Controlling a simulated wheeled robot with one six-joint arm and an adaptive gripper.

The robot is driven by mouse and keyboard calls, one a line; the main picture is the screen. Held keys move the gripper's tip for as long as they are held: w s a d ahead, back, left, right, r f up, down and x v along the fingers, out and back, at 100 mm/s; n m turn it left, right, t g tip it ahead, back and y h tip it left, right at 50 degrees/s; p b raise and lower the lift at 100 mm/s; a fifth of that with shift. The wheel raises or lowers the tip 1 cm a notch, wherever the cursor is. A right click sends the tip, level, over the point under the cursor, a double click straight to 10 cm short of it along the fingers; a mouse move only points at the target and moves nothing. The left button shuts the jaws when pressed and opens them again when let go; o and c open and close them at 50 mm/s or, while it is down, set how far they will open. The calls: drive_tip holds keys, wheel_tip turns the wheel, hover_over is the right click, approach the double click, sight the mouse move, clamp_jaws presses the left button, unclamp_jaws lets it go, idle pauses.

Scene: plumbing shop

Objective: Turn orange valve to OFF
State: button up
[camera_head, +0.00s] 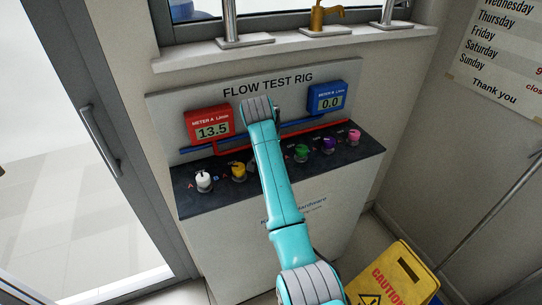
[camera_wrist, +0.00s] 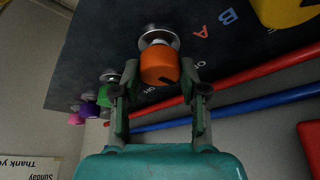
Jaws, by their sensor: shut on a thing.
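The orange valve (camera_wrist: 160,68) is a short round knob on a silver base, set in the dark panel. In the wrist view it sits between the two fingers of my gripper (camera_wrist: 159,80), which is shut on it. A dark mark shows low on the knob's face. Small ON and OFF lettering is on the panel beside it, partly covered. In the head view my teal arm hides the orange valve and the gripper.
White (camera_head: 203,181), yellow (camera_head: 239,172), green (camera_head: 301,153), purple (camera_head: 328,145) and pink (camera_head: 354,136) valves line the dark panel (camera_head: 275,170). Red meter A (camera_head: 210,124) reads 13.5; blue meter B (camera_head: 327,98) reads 0.0. A yellow caution sign (camera_head: 400,278) stands right.

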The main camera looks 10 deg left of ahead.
idle(0.3)
drive_tip(key=o, duration=1.1)
drive_tip(key=v, duration=1.2)
drive_tip(key=shift+w, duration=0.1)
drive_tip(key=shift+a, duration=0.1)
